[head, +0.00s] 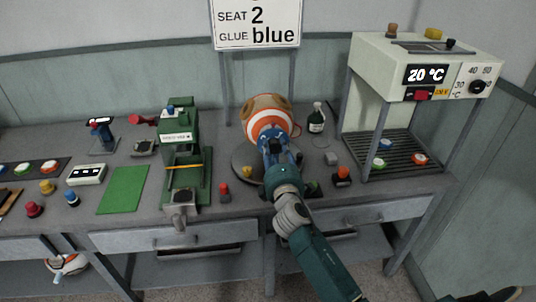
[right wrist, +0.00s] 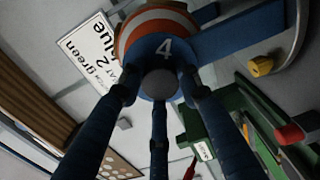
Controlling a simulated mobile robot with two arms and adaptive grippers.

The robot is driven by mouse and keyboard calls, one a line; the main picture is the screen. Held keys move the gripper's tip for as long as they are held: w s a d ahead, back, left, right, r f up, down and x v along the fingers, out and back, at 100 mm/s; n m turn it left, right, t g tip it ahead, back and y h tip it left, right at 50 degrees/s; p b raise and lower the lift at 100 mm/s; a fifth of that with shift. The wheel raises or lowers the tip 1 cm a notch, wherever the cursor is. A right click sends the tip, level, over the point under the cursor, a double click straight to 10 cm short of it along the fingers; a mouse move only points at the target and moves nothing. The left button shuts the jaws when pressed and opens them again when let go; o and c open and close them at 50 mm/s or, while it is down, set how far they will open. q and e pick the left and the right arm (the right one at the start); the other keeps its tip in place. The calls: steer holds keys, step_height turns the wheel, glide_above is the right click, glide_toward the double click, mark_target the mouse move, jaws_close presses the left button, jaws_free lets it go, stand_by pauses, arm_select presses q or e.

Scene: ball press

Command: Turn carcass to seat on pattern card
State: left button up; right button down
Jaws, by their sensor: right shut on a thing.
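The carcass (head: 268,108) is a ball with orange and white bands and a tan top, at a dark round plate (head: 245,165) on the bench. In the right wrist view the carcass (right wrist: 155,24) shows a blue face with the number 4, behind a grey round knob (right wrist: 159,84). My right gripper (head: 275,148) reaches it from the front, fingers around the knob and shut on the carcass. Its fingers (right wrist: 160,95) hide part of the blue face. A white card (head: 258,25) behind reads "SEAT 2 GLUE blue". My left gripper is not in view.
A green press (head: 182,155) stands left of the carcass, with a green mat (head: 123,190) beside it. A cream heater (head: 425,65) reading 20 °C stands over a rack at the right. Small coloured knobs line the bench front.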

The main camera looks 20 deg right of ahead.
steer(key=shift+d+m+b, duration=0.15)
steer(key=shift+m+b, duration=0.2)
steer(key=shift+m, duration=1.15)
steer(key=m+b, duration=0.1)
steer(key=m, duration=0.3)
steer(key=shift+f, duration=0.1)
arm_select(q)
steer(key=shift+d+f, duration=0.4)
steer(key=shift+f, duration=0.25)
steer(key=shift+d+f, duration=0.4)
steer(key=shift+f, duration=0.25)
arm_select(e)
steer(key=shift+m, duration=1.7)
arm_select(q)
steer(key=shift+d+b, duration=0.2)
steer(key=shift+b, duration=0.1)
arm_select(e)
steer(key=shift+f, duration=0.1)
